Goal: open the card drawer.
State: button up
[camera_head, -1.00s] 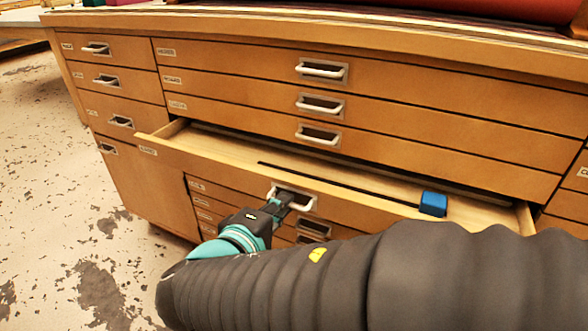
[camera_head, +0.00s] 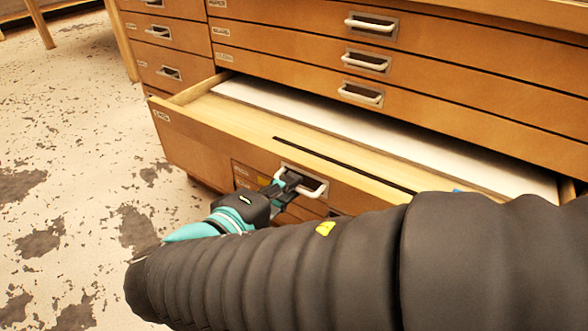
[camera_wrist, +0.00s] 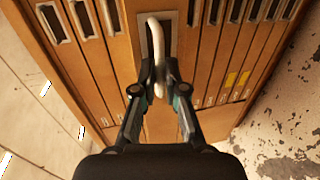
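The open drawer (camera_head: 190,132) is pulled well out of the wooden cabinet. Its front carries a small label (camera_head: 160,115), too small to read surely. My gripper (camera_head: 287,183) is at the pale bar handle (camera_head: 312,191) on this drawer's front. In the wrist view my gripper (camera_wrist: 160,76) has its two fingers closed on either side of the handle (camera_wrist: 155,40), gripping it. A white sheet (camera_head: 350,125) lies inside the drawer. My arm hides the drawer front's right part.
Shut drawers with handles (camera_head: 362,92) lie above the open one, and a column of narrower drawers (camera_head: 165,62) stands at left. A dark strip (camera_head: 330,158) and a mostly hidden blue block (camera_head: 458,190) are at the open drawer. Speckled floor (camera_head: 70,150) is clear at left.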

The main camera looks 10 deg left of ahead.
jog(key=shift+o, duration=1.3)
jog(key=shift+s, duration=0.1)
jog(key=v, duration=1.2)
jog(key=shift+a, duration=0.1)
